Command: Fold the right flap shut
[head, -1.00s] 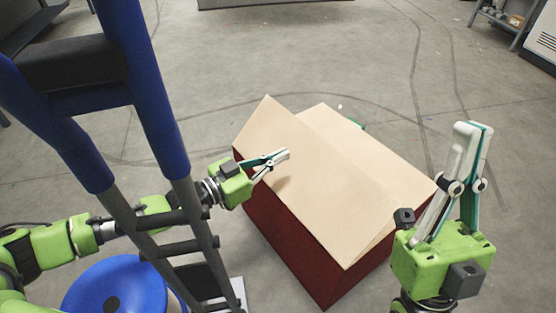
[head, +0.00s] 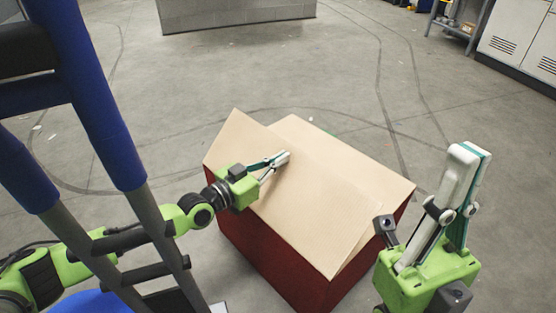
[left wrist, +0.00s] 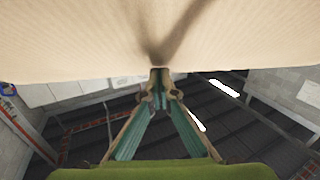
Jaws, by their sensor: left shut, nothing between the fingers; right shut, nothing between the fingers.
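A dark red box (head: 262,255) with tan cardboard flaps stands on the floor in the head view. Its near-left flap (head: 305,220) is tilted inward, its free edge raised over the opening. The far-right flap (head: 365,172) lies lower, partly hidden behind it. I cannot tell which of them is the right flap. My left gripper (head: 282,158) is shut and empty, over the near-left flap's outer face. The left wrist view shows the cardboard (left wrist: 90,40) right at the fingertips; contact is not certain. My right gripper (head: 472,155) is shut, empty and upright, right of the box.
A blue and grey frame (head: 105,120) stands at the left, close to my left arm. A grey block (head: 235,15) stands at the back, with a shelf (head: 458,25) and a light cabinet (head: 525,40) at the back right. The floor around the box is mostly clear.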

